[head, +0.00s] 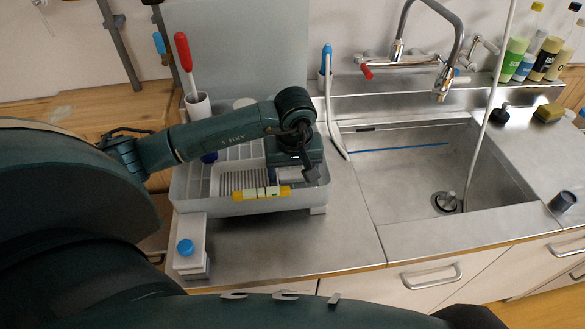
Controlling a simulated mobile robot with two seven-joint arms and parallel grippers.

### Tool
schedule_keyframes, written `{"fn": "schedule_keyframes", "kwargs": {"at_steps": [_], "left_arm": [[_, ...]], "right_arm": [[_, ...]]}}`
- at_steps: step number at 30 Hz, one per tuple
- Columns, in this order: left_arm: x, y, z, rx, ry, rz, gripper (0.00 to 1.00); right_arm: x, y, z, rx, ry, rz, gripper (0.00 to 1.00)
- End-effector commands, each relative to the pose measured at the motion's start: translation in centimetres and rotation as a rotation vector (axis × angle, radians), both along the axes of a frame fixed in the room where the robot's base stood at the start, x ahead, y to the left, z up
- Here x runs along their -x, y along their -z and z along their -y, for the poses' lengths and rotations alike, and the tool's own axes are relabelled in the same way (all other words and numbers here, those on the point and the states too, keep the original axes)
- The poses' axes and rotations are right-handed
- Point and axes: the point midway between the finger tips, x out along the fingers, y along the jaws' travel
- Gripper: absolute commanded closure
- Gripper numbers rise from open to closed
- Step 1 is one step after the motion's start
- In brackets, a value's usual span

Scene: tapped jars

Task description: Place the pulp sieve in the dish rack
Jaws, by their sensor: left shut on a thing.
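The dish rack (184,200) is a pale grey tray with slots and compartments, standing on the steel counter left of the sink. My left gripper (301,174) points down over the right part of the rack. It is shut on a small pale thing, apparently the pulp sieve (288,175), low inside the rack's walls. Gripper and wrist hide most of it, so I cannot tell whether it touches the rack floor. My right gripper is not in view.
A yellow and white piece (262,193) lies along the rack's front edge. A white block with a blue knob (185,247) stands in front. A red-handled brush (184,52) stands in a cup behind.

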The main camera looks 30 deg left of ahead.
Motion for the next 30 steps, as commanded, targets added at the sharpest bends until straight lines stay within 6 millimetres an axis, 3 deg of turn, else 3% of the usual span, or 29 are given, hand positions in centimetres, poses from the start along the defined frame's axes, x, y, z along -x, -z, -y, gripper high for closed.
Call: {"fn": "schedule_keyframes", "kwargs": {"at_steps": [3,4,12,22,30], "left_arm": [[-0.1,0.0,0.1,0.002,0.001,0.003,0.59],[0.0,0.1,0.1,0.003,0.001,0.003,0.27],[0.0,0.0,0.1,0.002,0.001,0.002,0.06],[0.0,-0.7,0.1,0.002,0.002,0.006,0.06],[0.5,-5.7,0.6,0.001,0.003,0.010,0.06]], "right_arm": [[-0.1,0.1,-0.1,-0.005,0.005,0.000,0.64],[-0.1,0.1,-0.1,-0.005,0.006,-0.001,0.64],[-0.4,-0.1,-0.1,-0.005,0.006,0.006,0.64],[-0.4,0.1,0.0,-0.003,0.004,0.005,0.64],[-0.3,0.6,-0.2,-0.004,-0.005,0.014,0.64]]}}
